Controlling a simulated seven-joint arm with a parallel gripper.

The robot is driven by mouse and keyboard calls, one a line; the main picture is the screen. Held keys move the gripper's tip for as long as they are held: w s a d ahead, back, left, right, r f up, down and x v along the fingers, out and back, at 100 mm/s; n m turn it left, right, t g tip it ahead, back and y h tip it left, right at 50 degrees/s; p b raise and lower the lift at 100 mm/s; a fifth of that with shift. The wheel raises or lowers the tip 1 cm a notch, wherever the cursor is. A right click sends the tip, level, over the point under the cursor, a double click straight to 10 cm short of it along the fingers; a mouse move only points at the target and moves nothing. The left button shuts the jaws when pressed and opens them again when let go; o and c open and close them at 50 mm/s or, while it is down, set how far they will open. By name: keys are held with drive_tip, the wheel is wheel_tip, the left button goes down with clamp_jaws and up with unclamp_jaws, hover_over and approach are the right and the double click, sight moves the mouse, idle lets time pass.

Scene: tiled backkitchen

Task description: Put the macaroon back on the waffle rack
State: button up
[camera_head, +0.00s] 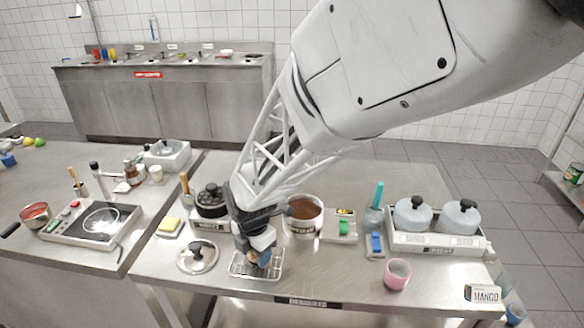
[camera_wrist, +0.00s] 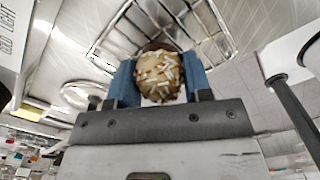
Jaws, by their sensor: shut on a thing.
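My gripper (camera_head: 262,258) is shut on the macaroon, a round tan piece with pale sprinkles (camera_wrist: 160,77). In the wrist view it sits between the two blue fingers. In the head view the gripper mostly hides it. The waffle rack (camera_head: 238,270) is a small silver wire rack near the table's front edge, directly under my gripper in the head view. Its wires also show behind the macaroon in the wrist view (camera_wrist: 205,22). I cannot tell whether the macaroon touches the rack.
A round lid with a black knob (camera_head: 197,257) lies left of the rack. A brown-filled pot (camera_head: 304,216) stands behind right, close to my arm. A pink cup (camera_head: 397,274) stands to the right; the tabletop between it and the rack is clear.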

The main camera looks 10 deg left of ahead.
drive_tip(key=shift+f, duration=0.2)
drive_tip(key=o, duration=0.9)
drive_tip(key=shift+r, duration=0.15)
wheel_tip(320, 180, up, 12)
idle(0.5)
idle(0.5)
